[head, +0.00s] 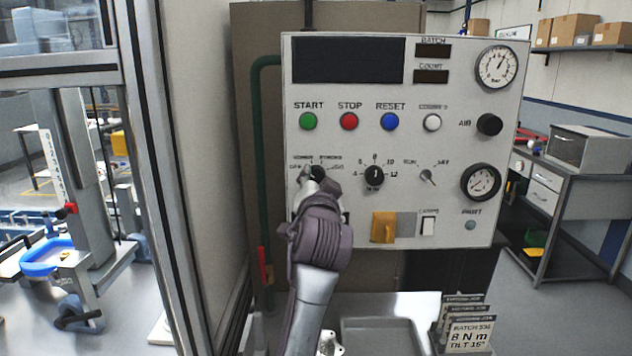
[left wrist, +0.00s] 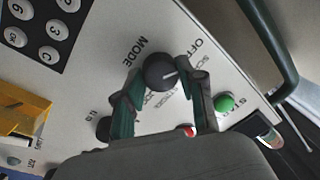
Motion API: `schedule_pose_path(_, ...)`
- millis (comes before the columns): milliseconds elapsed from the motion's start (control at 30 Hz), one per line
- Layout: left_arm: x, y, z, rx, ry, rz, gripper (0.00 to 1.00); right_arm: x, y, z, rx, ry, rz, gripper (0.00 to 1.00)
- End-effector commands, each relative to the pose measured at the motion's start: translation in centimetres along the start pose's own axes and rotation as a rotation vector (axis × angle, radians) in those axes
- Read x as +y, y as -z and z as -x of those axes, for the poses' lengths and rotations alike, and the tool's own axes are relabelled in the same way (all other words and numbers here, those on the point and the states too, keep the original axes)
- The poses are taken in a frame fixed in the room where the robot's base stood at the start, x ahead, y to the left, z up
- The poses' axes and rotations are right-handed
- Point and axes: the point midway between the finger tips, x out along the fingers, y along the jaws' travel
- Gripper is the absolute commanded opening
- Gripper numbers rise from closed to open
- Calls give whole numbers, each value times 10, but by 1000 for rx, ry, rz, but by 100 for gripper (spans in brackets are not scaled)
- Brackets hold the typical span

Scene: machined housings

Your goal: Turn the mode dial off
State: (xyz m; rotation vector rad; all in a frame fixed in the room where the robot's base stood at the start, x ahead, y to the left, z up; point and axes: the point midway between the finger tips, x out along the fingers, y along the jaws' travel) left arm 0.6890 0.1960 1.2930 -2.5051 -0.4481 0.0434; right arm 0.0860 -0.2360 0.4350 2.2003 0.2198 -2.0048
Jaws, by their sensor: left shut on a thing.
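The mode dial is a round dark knob with a white pointer line on the light control panel (head: 460,150). In the left wrist view the mode dial (left wrist: 157,68) sits between the fingertips of my left gripper (left wrist: 165,76), which is shut on it. Its pointer is toward the right of that picture, below the OFF label (left wrist: 198,43); I cannot tell exactly which label it meets. In the head view my left gripper (head: 317,184) reaches up to the panel's left side and hides most of the dial (head: 317,171). My right gripper is not in view.
Start (head: 308,121), stop (head: 349,121) and reset (head: 391,121) buttons sit above. Another dial (head: 374,175) is close on the right, with a small switch (head: 427,176) beyond. A yellow-orange part (head: 383,227) sticks out lower down. A green pipe (head: 264,150) runs along the left.

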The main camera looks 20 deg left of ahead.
Motion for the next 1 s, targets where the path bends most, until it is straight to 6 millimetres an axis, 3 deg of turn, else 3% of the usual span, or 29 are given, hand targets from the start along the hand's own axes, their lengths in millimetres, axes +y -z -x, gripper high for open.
schedule_pose_path(133,1,-1,0,-2,-2,-1,4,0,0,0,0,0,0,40)
schedule_pose_path(167,1,-1,0,-1,-2,-1,41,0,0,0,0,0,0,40)
schedule_pose_path(300,1,0,0,-1,-1,-1,64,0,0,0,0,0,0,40)
schedule_pose_path(667,-2,3,0,1,0,-1,65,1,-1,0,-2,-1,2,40)
schedule_pose_path(1000,-35,52,-4,3,2,1,65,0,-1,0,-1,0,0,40)
